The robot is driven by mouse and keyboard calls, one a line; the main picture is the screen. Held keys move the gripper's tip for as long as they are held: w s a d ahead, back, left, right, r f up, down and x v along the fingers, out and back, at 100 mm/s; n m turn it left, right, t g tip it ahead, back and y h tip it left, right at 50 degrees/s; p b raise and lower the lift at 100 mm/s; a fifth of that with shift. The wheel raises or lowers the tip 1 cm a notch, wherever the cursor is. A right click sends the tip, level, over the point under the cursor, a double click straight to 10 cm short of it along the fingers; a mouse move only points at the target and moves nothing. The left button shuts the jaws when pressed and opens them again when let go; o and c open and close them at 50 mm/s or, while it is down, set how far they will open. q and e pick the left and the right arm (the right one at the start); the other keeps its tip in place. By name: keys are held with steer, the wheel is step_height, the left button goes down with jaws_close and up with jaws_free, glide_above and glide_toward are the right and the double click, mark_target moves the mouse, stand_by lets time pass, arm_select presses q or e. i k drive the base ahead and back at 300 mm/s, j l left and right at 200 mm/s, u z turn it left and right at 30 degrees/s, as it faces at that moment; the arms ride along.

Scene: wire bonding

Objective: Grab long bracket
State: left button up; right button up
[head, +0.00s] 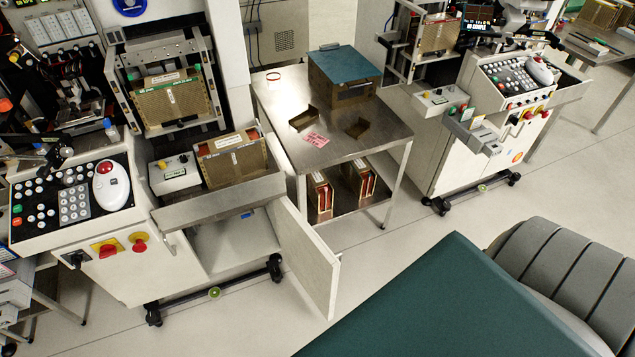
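Two small dark brass-coloured brackets lie apart on the metal cart's top (285,95). The left bracket (303,119) lies near the cart's left side, and the right bracket (357,128) lies toward its front right. The left one looks slightly longer, but I cannot tell for sure which is the long bracket. Neither of my grippers is in view, and nothing is touching the brackets.
A blue-topped box (344,75) stands at the cart's back; a pink label (316,140) lies between the brackets. An open cabinet door (305,258) juts out before the cart. Machines (232,165) flank it. A green surface (455,310) fills the lower right. Floor between is clear.

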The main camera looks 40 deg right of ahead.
mark_target(308, 116)
steer(key=l+u, duration=0.15)
steer(key=l, duration=0.55)
steer(key=l+u, duration=0.1)
steer(key=l, duration=0.6)
steer(key=k+l+u, duration=0.15)
steer(key=l, duration=0.55)
steer(key=l+u, duration=0.15)
steer(key=l, duration=0.5)
steer(key=k, duration=0.05)
